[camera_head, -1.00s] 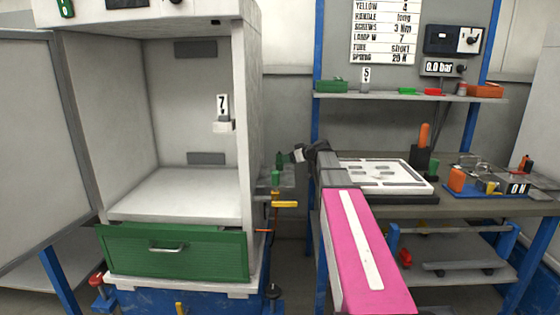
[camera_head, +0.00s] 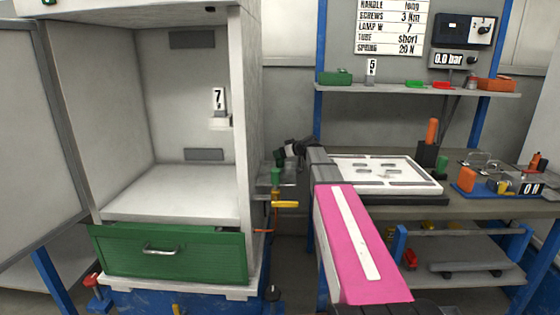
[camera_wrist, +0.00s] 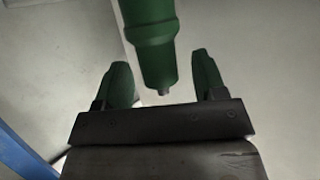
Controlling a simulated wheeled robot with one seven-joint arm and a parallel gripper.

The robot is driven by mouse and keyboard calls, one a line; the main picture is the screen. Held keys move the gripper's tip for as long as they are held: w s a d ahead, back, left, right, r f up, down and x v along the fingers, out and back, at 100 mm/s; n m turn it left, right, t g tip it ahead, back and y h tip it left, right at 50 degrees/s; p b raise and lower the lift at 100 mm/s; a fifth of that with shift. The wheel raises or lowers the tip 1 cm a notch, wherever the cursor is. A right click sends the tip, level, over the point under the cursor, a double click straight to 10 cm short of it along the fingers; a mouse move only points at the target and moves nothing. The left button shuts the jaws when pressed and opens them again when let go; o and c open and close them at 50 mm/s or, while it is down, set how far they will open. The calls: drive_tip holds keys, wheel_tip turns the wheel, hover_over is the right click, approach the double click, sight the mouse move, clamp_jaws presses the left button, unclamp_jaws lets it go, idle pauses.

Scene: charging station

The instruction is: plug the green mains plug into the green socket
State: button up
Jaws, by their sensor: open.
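My gripper (camera_wrist: 160,72) is open in the wrist view, with one green-tipped finger on each side. A green plug-like body (camera_wrist: 150,40) with a collar and a small grey end reaches down into the gap between the fingers. Clear space shows on both sides of it, so it is not gripped. In the head view my gripper (camera_head: 281,155) is just right of the white cabinet. A green piece (camera_head: 277,176) stands below it on a small side ledge, probably the plug. I cannot make out the green socket for certain.
The white cabinet (camera_head: 170,190) with a green drawer (camera_head: 170,252) stands close left of my gripper. A yellow handle (camera_head: 285,204) sticks out below the ledge. On the right, a workbench (camera_head: 480,207) carries a white tray (camera_head: 437,187) and several small devices.

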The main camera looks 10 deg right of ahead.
drive_tip(key=shift+w+a+f, duration=0.2)
drive_tip(key=shift+w+a, duration=0.1)
drive_tip(key=shift+w, duration=0.1)
drive_tip(key=c, duration=1)
drive_tip(key=shift+c, duration=0.2)
